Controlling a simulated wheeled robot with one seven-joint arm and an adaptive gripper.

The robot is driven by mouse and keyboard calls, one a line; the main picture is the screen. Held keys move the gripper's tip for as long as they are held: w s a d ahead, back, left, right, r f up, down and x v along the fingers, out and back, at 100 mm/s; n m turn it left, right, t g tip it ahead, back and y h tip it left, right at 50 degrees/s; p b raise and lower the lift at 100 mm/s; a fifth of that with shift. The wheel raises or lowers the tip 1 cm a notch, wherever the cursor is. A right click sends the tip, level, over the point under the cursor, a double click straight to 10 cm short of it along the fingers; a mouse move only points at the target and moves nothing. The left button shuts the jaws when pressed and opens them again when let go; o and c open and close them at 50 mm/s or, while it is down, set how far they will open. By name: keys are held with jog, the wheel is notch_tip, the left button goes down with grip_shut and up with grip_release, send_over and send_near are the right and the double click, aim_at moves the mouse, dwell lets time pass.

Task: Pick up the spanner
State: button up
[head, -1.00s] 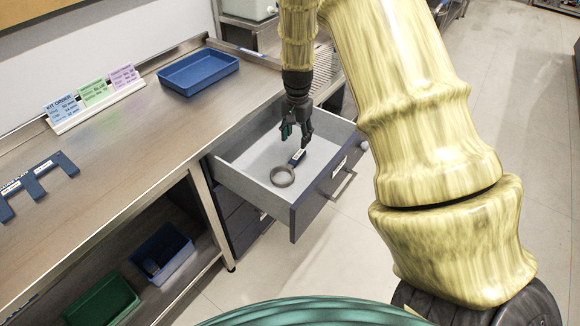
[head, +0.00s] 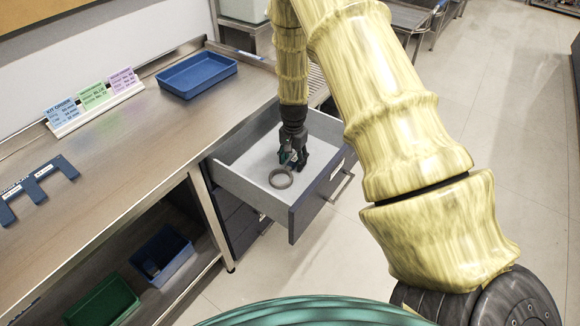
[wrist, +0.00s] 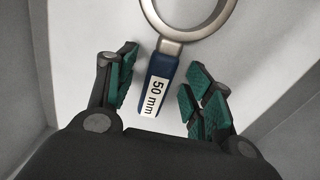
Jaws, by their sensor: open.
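The spanner lies in the open drawer (head: 240,178). In the head view its grey ring (head: 281,178) shows, and my gripper hides most of its handle. In the wrist view the spanner's blue handle (wrist: 164,72) has a white "50 mm" label, and the metal ring runs off the top edge. My gripper (head: 292,160) is down in the drawer over the handle. In the wrist view my gripper (wrist: 160,88) is open, with green-padded fingers on both sides of the handle, and visible gaps between the pads and the handle.
The drawer's walls stand close around my gripper. A blue tray (head: 197,75), card holders (head: 95,100) and a dark blue slotted rack (head: 38,185) are on the bench (head: 130,140). Blue (head: 162,254) and green (head: 102,300) bins sit on the lower shelf.

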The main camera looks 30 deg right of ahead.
aim_at(293, 161)
jog(key=shift+f, duration=0.15)
grip_shut()
dwell(0.4)
notch_tip(293, 161, up, 10)
jog(key=b, duration=0.1)
dwell(0.4)
